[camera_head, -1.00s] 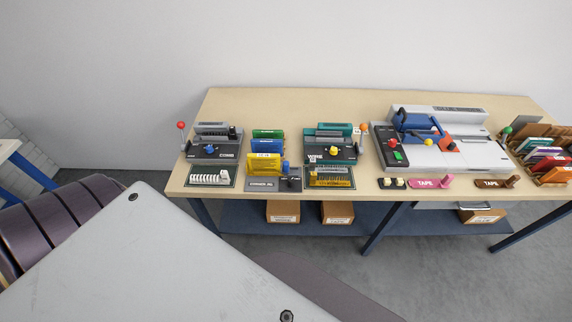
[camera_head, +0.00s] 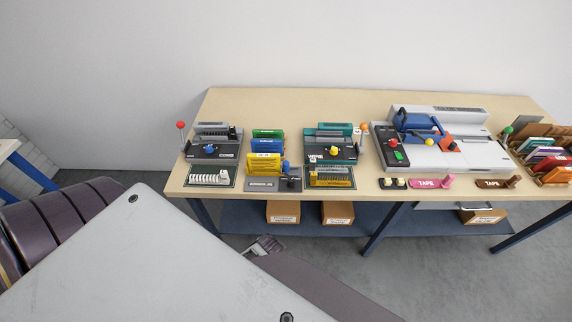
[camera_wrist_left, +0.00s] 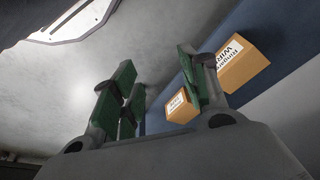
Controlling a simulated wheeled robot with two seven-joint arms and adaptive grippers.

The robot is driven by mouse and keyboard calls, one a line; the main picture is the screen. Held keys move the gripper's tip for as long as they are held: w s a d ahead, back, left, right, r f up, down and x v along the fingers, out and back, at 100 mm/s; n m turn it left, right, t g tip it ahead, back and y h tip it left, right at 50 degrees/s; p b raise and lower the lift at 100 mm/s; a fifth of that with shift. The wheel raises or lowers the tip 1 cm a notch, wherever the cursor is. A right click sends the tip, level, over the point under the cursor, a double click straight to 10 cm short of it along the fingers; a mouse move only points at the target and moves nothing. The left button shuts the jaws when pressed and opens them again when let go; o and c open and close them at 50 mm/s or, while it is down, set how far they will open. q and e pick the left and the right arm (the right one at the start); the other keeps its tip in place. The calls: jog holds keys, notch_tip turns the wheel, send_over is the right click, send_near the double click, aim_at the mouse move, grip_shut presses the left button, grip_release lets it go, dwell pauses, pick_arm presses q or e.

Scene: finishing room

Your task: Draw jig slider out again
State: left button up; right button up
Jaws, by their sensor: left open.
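The jig (camera_head: 262,185) is a flat grey plate with lettering at the table's front edge. A dark block (camera_head: 291,181) with a small blue part sits at its right end and looks like the slider. How far it is pushed in is too small to tell. My left gripper (camera_head: 262,246) is below and in front of the table edge, apart from the jig. In the left wrist view its fingers (camera_wrist_left: 160,88) with green pads stand apart, with nothing between them. My right gripper is out of view.
Left and right of the jig stand a white comb tray (camera_head: 209,178) and a yellow-toothed tray (camera_head: 330,177). Colored blocks (camera_head: 265,160) stand behind it. The tabletop (camera_head: 290,104) is clear at the back. Cardboard boxes (camera_head: 283,212) sit on the lower shelf (camera_head: 375,222).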

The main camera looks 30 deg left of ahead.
pick_arm(q)
notch_tip(320, 180, up, 15)
jog(key=w, duration=0.3)
notch_tip(320, 180, up, 25)
jog(key=m+h, duration=0.3)
jog(key=m, duration=0.5)
send_over(285, 163)
jog(key=s+a, duration=0.3)
jog(key=a, duration=0.1)
jog(key=shift+d+f+t+b, duration=0.1)
jog(key=shift+t+b, duration=0.2)
jog(key=shift+b, duration=0.05)
jog(key=shift+f, duration=0.15)
jog(key=shift+p+x, duration=0.5)
jog(key=shift+x, duration=6.3)
